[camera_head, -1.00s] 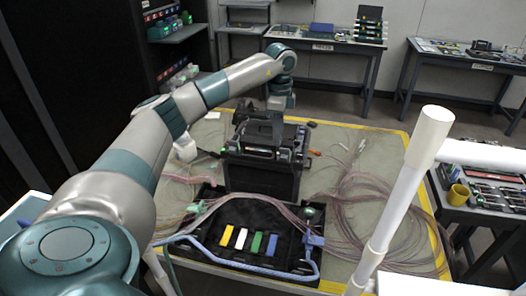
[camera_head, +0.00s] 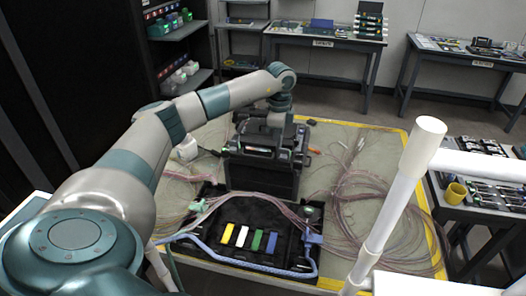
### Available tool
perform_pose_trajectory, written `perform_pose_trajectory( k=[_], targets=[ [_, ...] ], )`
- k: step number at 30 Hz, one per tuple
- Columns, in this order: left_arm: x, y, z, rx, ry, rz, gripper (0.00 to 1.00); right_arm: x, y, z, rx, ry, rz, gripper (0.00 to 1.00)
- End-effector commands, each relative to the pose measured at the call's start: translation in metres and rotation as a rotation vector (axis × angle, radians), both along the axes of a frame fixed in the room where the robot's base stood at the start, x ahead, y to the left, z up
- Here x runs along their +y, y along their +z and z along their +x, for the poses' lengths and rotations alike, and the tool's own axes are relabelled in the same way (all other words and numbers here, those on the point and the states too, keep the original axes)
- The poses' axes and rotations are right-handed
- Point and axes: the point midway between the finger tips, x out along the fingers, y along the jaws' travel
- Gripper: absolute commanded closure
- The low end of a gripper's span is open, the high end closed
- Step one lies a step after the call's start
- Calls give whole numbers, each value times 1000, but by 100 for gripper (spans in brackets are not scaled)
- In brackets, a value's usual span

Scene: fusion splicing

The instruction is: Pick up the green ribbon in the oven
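The fusion splicer (camera_head: 262,160), a black box-shaped machine, stands at the back middle of the table. I cannot make out a separate oven or a green ribbon in it. A green strip (camera_head: 257,240) lies in the black tray (camera_head: 210,252) in front of the machine, in a row with yellow, white and blue strips. My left gripper (camera_head: 272,122) is over the top of the machine, at the end of my arm from the left. Its fingers are too small and hidden to show whether they are open. My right gripper is not in view.
Loose clear-pink cables (camera_head: 375,215) coil on the table right of the machine. A blue braided cable (camera_head: 235,264) runs along the tray's front. A white post (camera_head: 398,190) stands at the front right. A yellow cup (camera_head: 456,193) is on the right side table.

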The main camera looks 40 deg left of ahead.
Motion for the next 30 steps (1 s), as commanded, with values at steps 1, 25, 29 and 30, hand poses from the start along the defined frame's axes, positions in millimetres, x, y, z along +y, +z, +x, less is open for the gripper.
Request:
perform_pose_trajectory(
  k=[1,25,29,30],
  targets=[
    [0,0,0,0,0,0,100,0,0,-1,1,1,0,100],
    [-3,42,3,-4,-1,-1,100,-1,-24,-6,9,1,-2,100],
    [-23,55,20,-4,-2,-3,100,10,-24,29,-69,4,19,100],
    [-28,59,25,-4,-3,-3,100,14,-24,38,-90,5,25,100]
  ],
)
